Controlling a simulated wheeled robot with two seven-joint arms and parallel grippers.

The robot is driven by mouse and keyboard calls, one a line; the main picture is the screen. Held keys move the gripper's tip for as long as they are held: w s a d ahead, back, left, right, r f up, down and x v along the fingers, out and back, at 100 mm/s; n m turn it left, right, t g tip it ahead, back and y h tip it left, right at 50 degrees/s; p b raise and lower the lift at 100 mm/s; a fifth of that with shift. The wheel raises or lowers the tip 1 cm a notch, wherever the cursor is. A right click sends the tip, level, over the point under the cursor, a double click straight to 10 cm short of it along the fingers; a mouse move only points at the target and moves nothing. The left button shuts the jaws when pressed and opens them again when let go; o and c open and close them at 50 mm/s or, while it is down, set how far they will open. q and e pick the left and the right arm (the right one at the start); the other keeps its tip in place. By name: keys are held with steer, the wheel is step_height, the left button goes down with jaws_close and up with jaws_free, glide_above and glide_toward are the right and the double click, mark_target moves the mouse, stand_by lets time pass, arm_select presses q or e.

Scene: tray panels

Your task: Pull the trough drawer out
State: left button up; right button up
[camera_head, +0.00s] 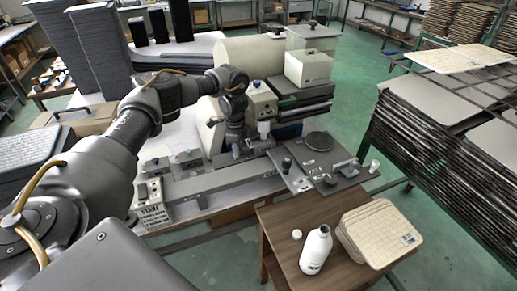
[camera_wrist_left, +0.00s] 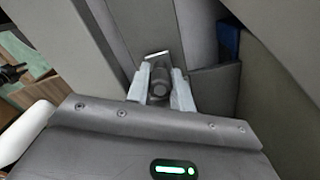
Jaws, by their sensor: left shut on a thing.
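My left gripper (camera_head: 262,134) reaches in from the left to the grey machine, below a cream control box (camera_head: 262,101). In the left wrist view its two pale fingers (camera_wrist_left: 161,92) are closed on either side of a round grey knob (camera_wrist_left: 160,84), which sits in front of grey panels. The knob appears to be the handle of the trough drawer; the drawer's outline is mostly hidden by the gripper and arm. I cannot tell from these views how far out the drawer stands. My right gripper is not in view.
A grey plate with knobs and a dark disc (camera_head: 319,141) lies right of the gripper. A wooden table (camera_head: 284,218) in front holds a white bottle (camera_head: 316,250) and stacked cream tiles (camera_head: 378,232). Tray racks (camera_head: 440,130) stand at the right.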

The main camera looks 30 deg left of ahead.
arm_select(q)
steer(key=shift+s+a+p, duration=0.25)
steer(key=shift+s+p, duration=0.2)
steer(key=shift+p, duration=0.1)
steer(key=shift+s+a+p, duration=0.55)
steer(key=shift+s+p, duration=0.1)
steer(key=shift+s, duration=0.1)
steer(key=shift+s+a+p, duration=0.5)
steer(key=shift+s+p, duration=0.15)
steer(key=shift+s, duration=0.1)
steer(key=shift+s+a+p, duration=0.4)
steer(key=shift+s, duration=0.2)
steer(key=shift+s+a+p, duration=0.25)
steer(key=shift+s+p, duration=0.1)
steer(key=shift+p, duration=0.1)
steer(key=shift+s+a+p, duration=0.55)
steer(key=shift+s+a, duration=0.1)
steer(key=shift+s, duration=0.25)
steer(key=shift+s+a+p, duration=0.55)
steer(key=shift+s+a, duration=0.05)
steer(key=shift+s, duration=0.25)
